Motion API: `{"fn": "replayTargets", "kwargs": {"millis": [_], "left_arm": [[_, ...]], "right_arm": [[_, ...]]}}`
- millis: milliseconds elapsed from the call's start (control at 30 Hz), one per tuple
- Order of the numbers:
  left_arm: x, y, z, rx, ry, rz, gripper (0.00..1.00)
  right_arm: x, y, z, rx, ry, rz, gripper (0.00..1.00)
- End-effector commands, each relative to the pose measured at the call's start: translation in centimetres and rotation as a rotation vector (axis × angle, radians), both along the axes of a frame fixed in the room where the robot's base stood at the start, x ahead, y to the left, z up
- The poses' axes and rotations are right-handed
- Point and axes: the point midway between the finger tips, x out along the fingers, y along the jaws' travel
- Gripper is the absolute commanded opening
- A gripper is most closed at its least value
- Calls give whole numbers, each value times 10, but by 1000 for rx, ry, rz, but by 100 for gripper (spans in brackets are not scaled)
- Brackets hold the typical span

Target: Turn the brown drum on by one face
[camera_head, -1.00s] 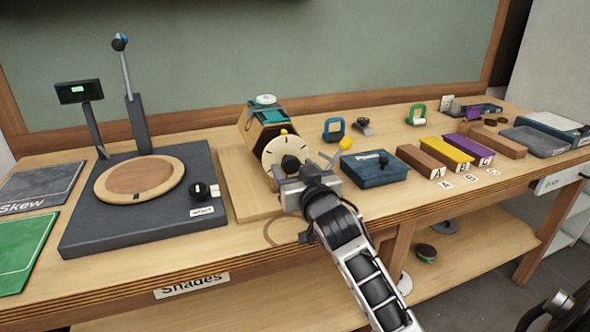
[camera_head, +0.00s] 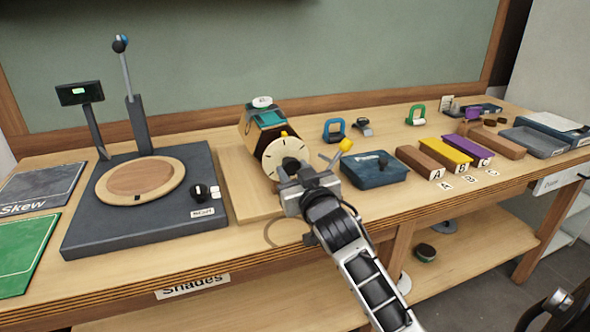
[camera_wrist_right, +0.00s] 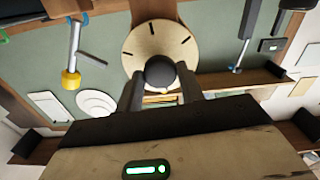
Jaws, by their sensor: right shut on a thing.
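The drum (camera_head: 262,119) is a many-sided body with brown, teal and pale faces, set on a wooden base behind a cream disc. The cream dial disc (camera_head: 285,153) with dark tick marks is on its front end, and it also shows in the right wrist view (camera_wrist_right: 152,40). A black knob (camera_wrist_right: 160,72) sits at the disc's centre. My right gripper (camera_head: 291,178) is shut on this knob, with one finger on each side of it in the right wrist view (camera_wrist_right: 160,92). My left gripper is not in view.
A dark turntable base (camera_head: 145,240) with a wooden disc stands left of the drum. A dark blue box (camera_head: 374,172) stands close on the right, with a yellow-tipped lever (camera_head: 345,145) beside the drum. Coloured blocks (camera_head: 446,154) lie further right.

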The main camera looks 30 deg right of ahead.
Motion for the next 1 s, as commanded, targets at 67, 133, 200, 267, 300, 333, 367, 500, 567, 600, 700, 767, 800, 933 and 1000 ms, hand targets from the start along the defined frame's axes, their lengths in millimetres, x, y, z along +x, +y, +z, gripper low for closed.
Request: {"fn": "replayTargets", "kwargs": {"millis": [67, 133, 200, 267, 300, 333, 367, 500, 567, 600, 700, 767, 800, 933, 1000], "left_arm": [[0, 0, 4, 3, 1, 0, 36], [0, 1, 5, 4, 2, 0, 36], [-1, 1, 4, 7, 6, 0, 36], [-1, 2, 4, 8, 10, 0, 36], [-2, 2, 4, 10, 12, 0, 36], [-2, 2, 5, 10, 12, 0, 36], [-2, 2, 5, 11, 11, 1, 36], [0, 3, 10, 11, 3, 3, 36], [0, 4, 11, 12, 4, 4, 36], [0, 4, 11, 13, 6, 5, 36], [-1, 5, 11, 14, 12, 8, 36], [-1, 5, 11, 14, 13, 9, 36], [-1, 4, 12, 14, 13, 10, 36], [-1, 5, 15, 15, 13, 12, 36], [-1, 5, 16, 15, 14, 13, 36]], "right_arm": [[0, 0, 2, -37, 10, 1, 15], [0, 0, 2, -70, 18, 1, 15], [0, 0, 2, -105, 26, 0, 15], [0, 0, 2, -134, 32, 0, 15], [0, 0, 2, -153, 38, 0, 15], [0, 0, 2, -167, 41, 0, 15], [0, 0, 2, -183, 44, 0, 15], [0, 0, 2, -251, 60, 1, 15], [0, 0, 2, -280, 67, 1, 15], [0, 0, 2, -299, 72, 1, 15], [0, 0, 2, -348, 84, 1, 15], [0, 0, 2, -377, 91, 1, 15], [0, 0, 2, -396, 95, 1, 15], [0, 0, 2, -460, 110, 0, 15], [0, 0, 2, -494, 119, 1, 15]]}}
